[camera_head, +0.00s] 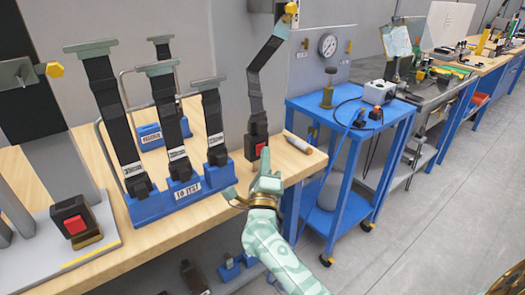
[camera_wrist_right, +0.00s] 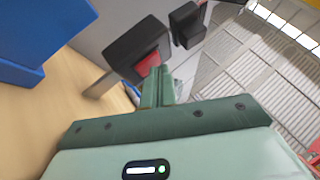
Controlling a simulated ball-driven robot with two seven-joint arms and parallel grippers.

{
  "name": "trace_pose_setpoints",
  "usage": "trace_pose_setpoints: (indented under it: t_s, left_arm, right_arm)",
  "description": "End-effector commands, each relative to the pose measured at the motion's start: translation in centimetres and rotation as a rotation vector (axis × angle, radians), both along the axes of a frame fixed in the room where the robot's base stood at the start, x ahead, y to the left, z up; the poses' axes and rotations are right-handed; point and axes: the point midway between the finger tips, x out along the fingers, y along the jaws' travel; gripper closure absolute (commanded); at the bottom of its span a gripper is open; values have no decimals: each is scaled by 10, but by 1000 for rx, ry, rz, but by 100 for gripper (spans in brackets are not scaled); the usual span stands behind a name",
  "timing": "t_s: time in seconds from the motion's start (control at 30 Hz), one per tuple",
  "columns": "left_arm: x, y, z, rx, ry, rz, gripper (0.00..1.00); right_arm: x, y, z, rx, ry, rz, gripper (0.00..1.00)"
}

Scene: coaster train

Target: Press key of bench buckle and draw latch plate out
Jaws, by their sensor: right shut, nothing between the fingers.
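The bench buckle (camera_head: 258,127) stands near the bench's right front end, a dark block with a red key. It also shows in the wrist view (camera_wrist_right: 128,45), its red key (camera_wrist_right: 147,66) facing my fingers. A dark strap (camera_head: 254,88) rises from it toward a yellow knob. My left gripper is not in view.
A blue rack (camera_head: 150,207) with several upright straps stands to the left. Another red-keyed buckle (camera_head: 73,219) sits on a grey board at far left. A grey cylinder (camera_head: 299,144) lies right of the bench buckle. A blue cart (camera_head: 335,125) stands right of the bench.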

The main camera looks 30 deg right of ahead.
Motion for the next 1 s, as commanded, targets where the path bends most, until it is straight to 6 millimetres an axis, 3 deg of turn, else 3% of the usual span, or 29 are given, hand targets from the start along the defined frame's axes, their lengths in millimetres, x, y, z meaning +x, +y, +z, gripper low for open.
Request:
trace_pose_setpoints:
  t_s: [1.0]
  left_arm:
    - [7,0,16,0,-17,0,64]
  right_arm:
    - [-28,-2,2,-1,1,0,100]
